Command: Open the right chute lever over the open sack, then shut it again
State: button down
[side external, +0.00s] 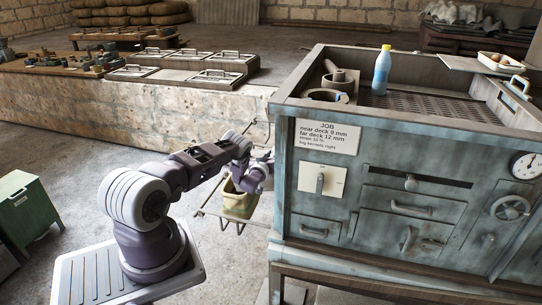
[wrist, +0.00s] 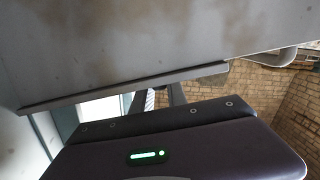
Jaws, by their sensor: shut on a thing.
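The sack (side external: 240,203), a yellow-green bag, hangs open-topped in a wire frame at the left end of the blue-grey machine (side external: 284,190). My gripper (side external: 266,166) is just above and beside the sack, against that end of the machine. In the wrist view its two dark fingers (wrist: 163,96) reach up behind the lower edge of a large grey plate (wrist: 125,88). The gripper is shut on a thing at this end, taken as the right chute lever. The lever itself is hidden by the gripper and plate, so its angle cannot be told.
A blue bottle (side external: 382,70) and grey rings (side external: 328,95) stand on the machine's top. Its front has handles, a dial (side external: 526,166) and a JOB label (side external: 326,136). A stone bench (side external: 150,110) is behind my arm. A green cabinet (side external: 25,212) stands at left.

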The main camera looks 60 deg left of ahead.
jog(key=shift+r, duration=0.1)
jog(key=c, duration=1.3)
grip_release()
jog(key=shift+s, duration=0.1)
jog(key=v, duration=0.7)
